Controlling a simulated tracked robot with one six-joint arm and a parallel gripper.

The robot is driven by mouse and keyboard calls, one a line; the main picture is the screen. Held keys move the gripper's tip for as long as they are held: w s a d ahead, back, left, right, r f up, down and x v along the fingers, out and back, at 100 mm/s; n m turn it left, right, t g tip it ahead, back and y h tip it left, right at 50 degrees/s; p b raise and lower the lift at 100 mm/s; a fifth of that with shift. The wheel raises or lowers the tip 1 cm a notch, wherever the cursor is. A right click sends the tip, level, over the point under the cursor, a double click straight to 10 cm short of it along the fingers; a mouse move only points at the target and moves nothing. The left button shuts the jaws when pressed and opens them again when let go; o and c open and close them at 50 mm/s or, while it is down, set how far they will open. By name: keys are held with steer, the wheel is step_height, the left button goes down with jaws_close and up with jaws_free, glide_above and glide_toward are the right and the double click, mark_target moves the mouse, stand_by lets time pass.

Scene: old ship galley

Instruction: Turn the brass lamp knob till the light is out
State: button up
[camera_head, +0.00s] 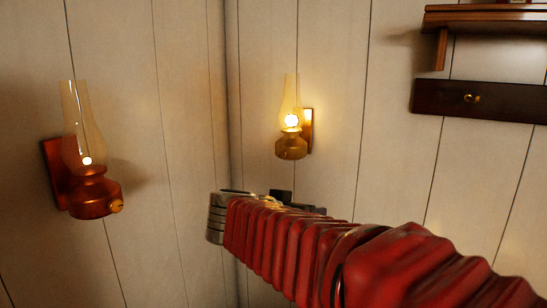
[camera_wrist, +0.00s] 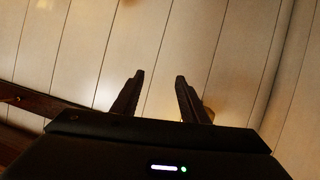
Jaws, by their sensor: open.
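The brass lamp (camera_head: 291,146) hangs on the right wall near the corner, its flame lit bright inside a tall glass chimney. I cannot make out its knob. A copper-red lamp (camera_head: 95,195) on the left wall has a brass knob (camera_head: 116,206) low on its right side and a small, dimmer glow. My gripper (camera_wrist: 160,76) is open and empty, with bare wall between its fingers in the wrist view. In the head view my red arm reaches in from the lower right and ends below the brass lamp, largely hiding the gripper. A yellowish patch beside the right finger is unclear.
A dark wooden rail (camera_head: 500,104) with a small brass peg (camera_head: 472,98) is on the right wall. A wooden shelf (camera_head: 490,17) is above it. The panelled wall (camera_head: 180,120) between the lamps is bare.

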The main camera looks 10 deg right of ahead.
mark_target(281, 154)
steer(key=w+a+r+m+t+h, duration=0.1)
steer(key=w+a+r+t, duration=0.4)
steer(key=w+a, duration=0.5)
step_height(281, 154, up, 2)
steer(key=shift+a+m, duration=0.25)
steer(key=shift+m, duration=0.25)
steer(key=shift+d, duration=0.1)
steer(key=x, duration=1.3)
steer(key=shift+w+d, duration=0.2)
steer(key=shift+w, duration=0.05)
